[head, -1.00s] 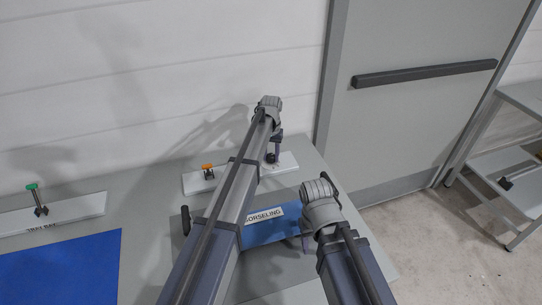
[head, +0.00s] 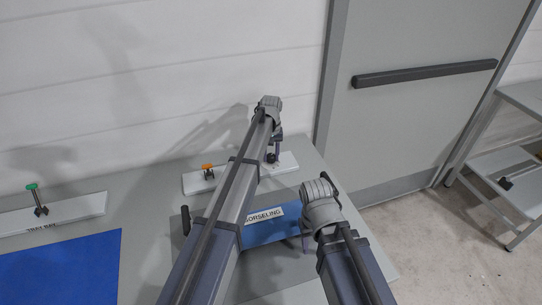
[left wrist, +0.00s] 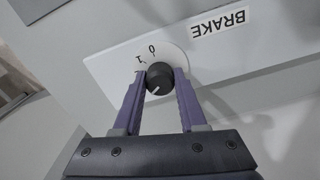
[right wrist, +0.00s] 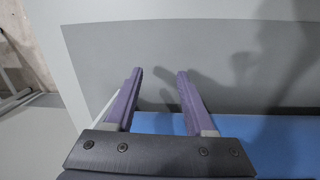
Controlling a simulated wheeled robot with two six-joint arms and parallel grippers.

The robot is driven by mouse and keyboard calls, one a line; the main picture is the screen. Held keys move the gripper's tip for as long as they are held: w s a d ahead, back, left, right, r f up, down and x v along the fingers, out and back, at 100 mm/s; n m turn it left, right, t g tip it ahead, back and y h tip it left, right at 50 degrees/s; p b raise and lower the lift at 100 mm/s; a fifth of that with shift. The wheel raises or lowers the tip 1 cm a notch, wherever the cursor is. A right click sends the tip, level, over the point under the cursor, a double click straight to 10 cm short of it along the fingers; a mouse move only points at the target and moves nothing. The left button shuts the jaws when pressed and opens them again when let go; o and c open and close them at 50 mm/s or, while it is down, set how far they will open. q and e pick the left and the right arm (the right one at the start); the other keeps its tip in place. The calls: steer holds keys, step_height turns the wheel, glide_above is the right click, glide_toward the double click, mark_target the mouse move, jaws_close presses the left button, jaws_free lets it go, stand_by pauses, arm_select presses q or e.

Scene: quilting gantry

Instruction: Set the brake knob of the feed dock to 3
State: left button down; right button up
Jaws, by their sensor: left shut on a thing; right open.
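The brake knob (left wrist: 160,76) is a dark round knob on a white dial plate (left wrist: 108,65) beside a BRAKE label (left wrist: 220,21), which reads upside down in the left wrist view. My left gripper (left wrist: 161,76) is shut on the knob, one finger on each side. The knob's white pointer line faces the lower left of that view. The marks 0 and 1 show above and left of the knob; marks further round are hidden by the left finger. In the head view the left gripper (head: 274,148) is at the white strip's right end. My right gripper (right wrist: 158,95) is open and empty.
An orange-topped lever (head: 208,170) stands on the same white strip (head: 195,186). A blue panel with a GORSELING label (head: 264,214) lies in front. A green-topped lever (head: 37,198) and blue sheet (head: 60,270) are at left. A shelf rack (head: 510,190) stands at right.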

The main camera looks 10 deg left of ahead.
mark_target(271, 155)
arm_select(q)
steer(key=shift+c, duration=2.3)
jaws_free()
step_height(271, 155, up, 8)
steer(key=p, duration=0.7)
steer(key=shift+f+p, duration=0.1)
steer(key=shift+p, duration=0.3)
arm_select(e)
step_height(271, 155, up, 8)
